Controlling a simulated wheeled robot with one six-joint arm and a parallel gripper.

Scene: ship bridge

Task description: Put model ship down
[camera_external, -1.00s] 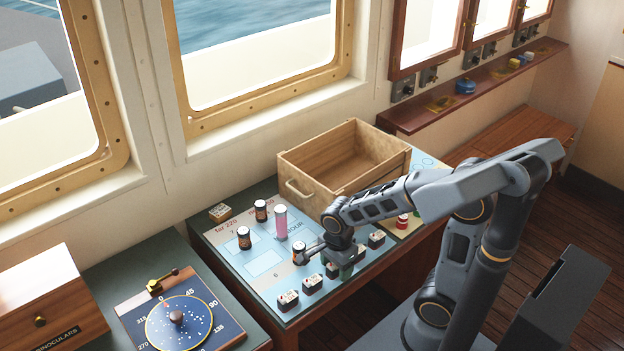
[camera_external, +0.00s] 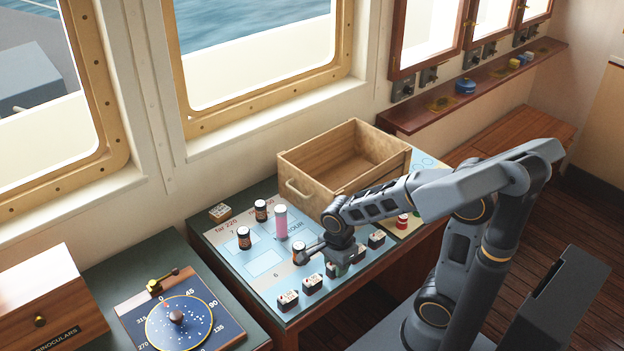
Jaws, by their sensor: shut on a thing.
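Several small dark blocks with white labelled tops stand in a row along the chart's near edge, such as one block (camera_external: 288,299) and another block (camera_external: 376,239). The gripper is just above and behind the middle of this row. I cannot tell whether the held ship touches the chart.
A wooden crate (camera_external: 308,196) stands behind the gripper. A pink tube (camera_external: 282,224), a dark jar (camera_external: 261,210) and another jar (camera_external: 244,238) stand left of it. A lone block (camera_external: 220,212) sits at the chart's far-left corner. Bare chart (camera_external: 266,264) shows left of the gripper.

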